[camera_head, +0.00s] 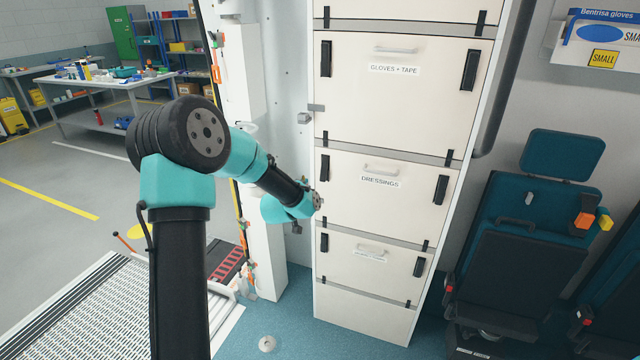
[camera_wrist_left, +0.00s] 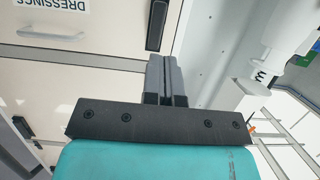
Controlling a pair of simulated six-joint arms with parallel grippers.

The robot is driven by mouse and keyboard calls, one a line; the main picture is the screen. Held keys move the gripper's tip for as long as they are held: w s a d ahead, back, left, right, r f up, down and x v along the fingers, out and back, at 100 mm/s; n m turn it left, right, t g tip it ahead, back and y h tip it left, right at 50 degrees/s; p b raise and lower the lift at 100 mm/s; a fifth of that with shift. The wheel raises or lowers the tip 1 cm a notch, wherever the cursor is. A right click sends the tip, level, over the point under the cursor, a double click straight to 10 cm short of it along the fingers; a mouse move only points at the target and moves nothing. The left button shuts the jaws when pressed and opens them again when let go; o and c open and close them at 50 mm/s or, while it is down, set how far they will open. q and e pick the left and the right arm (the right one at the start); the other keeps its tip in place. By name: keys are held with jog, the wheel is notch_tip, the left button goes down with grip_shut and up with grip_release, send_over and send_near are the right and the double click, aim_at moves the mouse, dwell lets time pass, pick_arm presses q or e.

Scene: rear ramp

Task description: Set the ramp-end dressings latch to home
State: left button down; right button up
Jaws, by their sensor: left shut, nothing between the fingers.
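The cream dressings drawer front (camera_head: 385,208) carries a white label and a pale handle (camera_head: 381,169). The black latch at its left, ramp-end edge (camera_head: 325,168) is upright in the head view. It also shows in the wrist view (camera_wrist_left: 157,25), where the label is upside down. The drawer's other black latch (camera_head: 440,190) is upright too, at the right. My left gripper (camera_head: 318,201) is at the cabinet's left edge, low beside the dressings drawer. In the wrist view its fingers (camera_wrist_left: 165,62) are together and empty, apart from the latch in the picture. My right gripper is out of view.
The gloves and tape drawer (camera_head: 395,105) is above, and another labelled drawer (camera_head: 370,257) is below. A small grey catch (camera_head: 316,108) juts from the cabinet's left edge. A folded teal seat (camera_head: 545,220) stands right. The ramp (camera_head: 110,310) is at lower left.

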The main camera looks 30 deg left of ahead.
aim_at(323, 181)
pick_arm(q)
jog(key=x, duration=1.4)
jog(key=shift+d+f, duration=0.1)
jog(key=shift+d, duration=0.15)
